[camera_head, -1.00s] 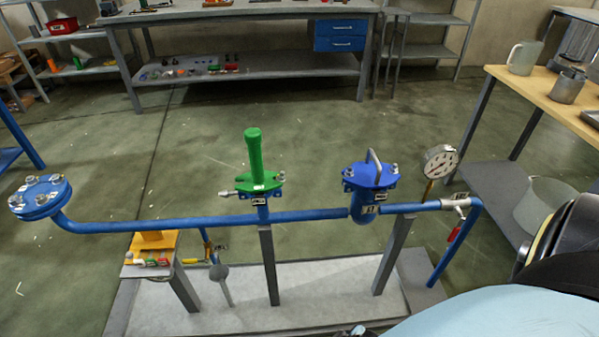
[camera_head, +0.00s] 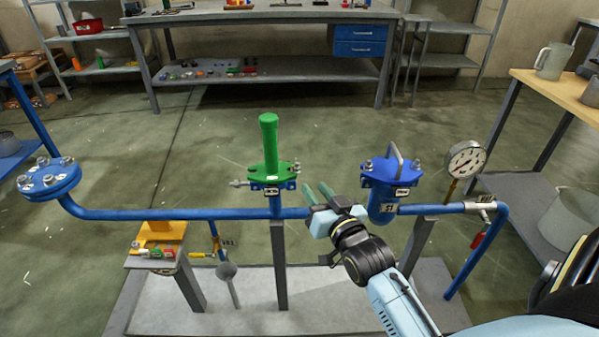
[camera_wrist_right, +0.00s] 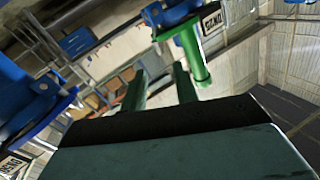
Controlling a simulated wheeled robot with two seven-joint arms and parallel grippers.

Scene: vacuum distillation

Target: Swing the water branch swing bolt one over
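A blue pipe line (camera_head: 170,214) carries a green-capped fitting (camera_head: 272,178) with an upright green handle and a blue lidded pot (camera_head: 383,186) with a metal loop handle. On the green cap, one swing bolt (camera_head: 240,184) sticks out to the left and another (camera_head: 296,168) is at the right edge. The labels are too small to read, so I cannot tell which fitting is the water branch. My right gripper (camera_head: 319,194) is open and empty between the green fitting and the pot. Its fingers (camera_wrist_right: 160,88) are apart in the wrist view, near the green handle (camera_wrist_right: 193,55). My left gripper is out of view.
A pressure gauge (camera_head: 465,160) and a red-handled valve (camera_head: 478,239) are to the right. A bolted blue flange (camera_head: 48,180) ends the pipe at left. A wooden-topped table (camera_head: 560,90) stands at right. The floor behind the pipe is clear.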

